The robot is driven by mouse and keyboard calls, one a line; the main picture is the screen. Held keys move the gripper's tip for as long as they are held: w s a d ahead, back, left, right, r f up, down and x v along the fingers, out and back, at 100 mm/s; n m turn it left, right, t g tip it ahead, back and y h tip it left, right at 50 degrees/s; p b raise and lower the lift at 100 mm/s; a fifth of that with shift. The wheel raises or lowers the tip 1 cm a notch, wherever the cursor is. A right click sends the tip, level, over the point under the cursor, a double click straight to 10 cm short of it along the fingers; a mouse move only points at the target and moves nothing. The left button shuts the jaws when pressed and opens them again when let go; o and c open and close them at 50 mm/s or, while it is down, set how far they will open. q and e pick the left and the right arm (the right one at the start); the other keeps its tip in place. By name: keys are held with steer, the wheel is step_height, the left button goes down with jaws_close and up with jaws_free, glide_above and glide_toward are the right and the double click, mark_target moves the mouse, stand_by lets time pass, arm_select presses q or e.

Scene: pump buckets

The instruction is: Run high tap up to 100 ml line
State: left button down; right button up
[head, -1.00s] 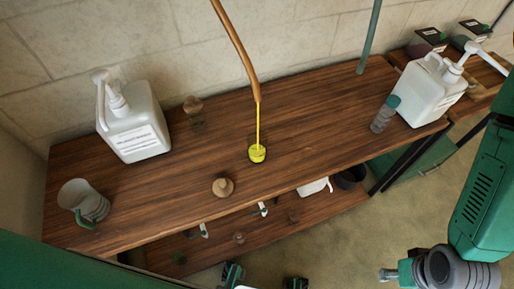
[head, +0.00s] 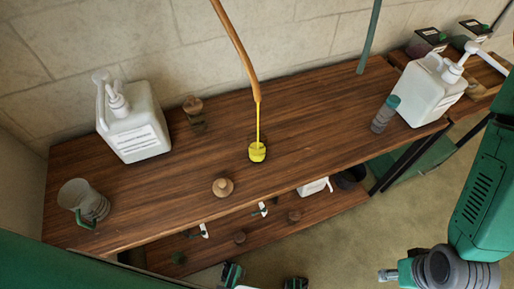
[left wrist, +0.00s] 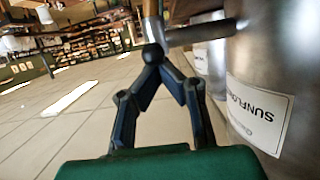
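A thin yellow stream (head: 258,124) falls from the end of an orange-brown pipe (head: 238,48) into a small cup (head: 257,152) on the wooden bench. The cup looks yellow with liquid nearly to its rim; its marks are too small to read. In the left wrist view, my left gripper (left wrist: 153,57) has its fingers together at a dark knob under a brass-coloured tap part (left wrist: 150,14), beside a steel drum (left wrist: 265,55) with a sunflower label. It is not visible in the head view. My right gripper (head: 264,279) has its fingers apart at the bottom edge, partly cut off.
On the bench (head: 310,125) stand a white pump bottle (head: 138,135), a grey jug (head: 78,200), a wooden knob-like piece (head: 222,187), a grey-green bottle (head: 385,115) and another white pump container (head: 428,92). A lower shelf (head: 270,238) holds small items.

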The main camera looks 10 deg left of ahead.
arm_select(q)
step_height(320, 180, up, 3)
steer(key=shift+w+f+p, duration=0.15)
steer(key=shift+p, duration=0.75)
steer(key=shift+d, duration=0.1)
step_height(320, 180, up, 3)
steer(key=shift+r, duration=0.55)
steer(key=shift+f, duration=0.1)
